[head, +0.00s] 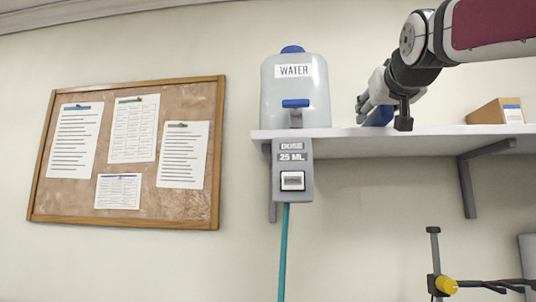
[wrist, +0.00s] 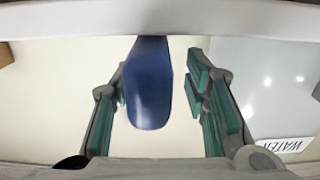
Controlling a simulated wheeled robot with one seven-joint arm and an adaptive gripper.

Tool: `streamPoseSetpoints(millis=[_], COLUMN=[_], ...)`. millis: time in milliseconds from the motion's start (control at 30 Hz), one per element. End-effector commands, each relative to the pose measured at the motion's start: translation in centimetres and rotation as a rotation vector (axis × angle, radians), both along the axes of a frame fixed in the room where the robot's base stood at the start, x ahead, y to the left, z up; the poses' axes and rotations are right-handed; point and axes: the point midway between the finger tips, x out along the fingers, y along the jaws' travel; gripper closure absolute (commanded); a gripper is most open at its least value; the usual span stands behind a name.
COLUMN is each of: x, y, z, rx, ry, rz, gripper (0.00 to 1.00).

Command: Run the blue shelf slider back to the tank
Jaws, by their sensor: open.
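The blue slider (head: 379,116) sits at the white shelf, right of the water tank (head: 318,90), with a gap between them. It is partly hidden by my gripper (head: 384,114) in the head view. In the wrist view the blue slider (wrist: 150,88) stands between the two green-padded fingers of my gripper (wrist: 156,85). The fingers are open around it. The left finger is close to the slider or touching it; I cannot tell which. A clear gap shows on the right. The tank (wrist: 275,90) is at the right of the wrist view.
The white shelf (head: 420,136) runs right on grey brackets. A brown box (head: 495,112) stands right of my gripper. A dose unit (head: 292,170) reading 25 ML hangs below the tank, with a teal tube (head: 283,250). A clamp stand (head: 437,262) is lower right.

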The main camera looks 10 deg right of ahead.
Motion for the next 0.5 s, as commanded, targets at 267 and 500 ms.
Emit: streamPoseSetpoints(millis=[267, 500], x=[-2.7, -7.4], y=[0.6, 2.1], z=[0.1, 0.1], rx=[0.000, -0.001], ry=[-0.003, -0.002], rz=[-0.003, -0.001], gripper=[0.58, 0.58])
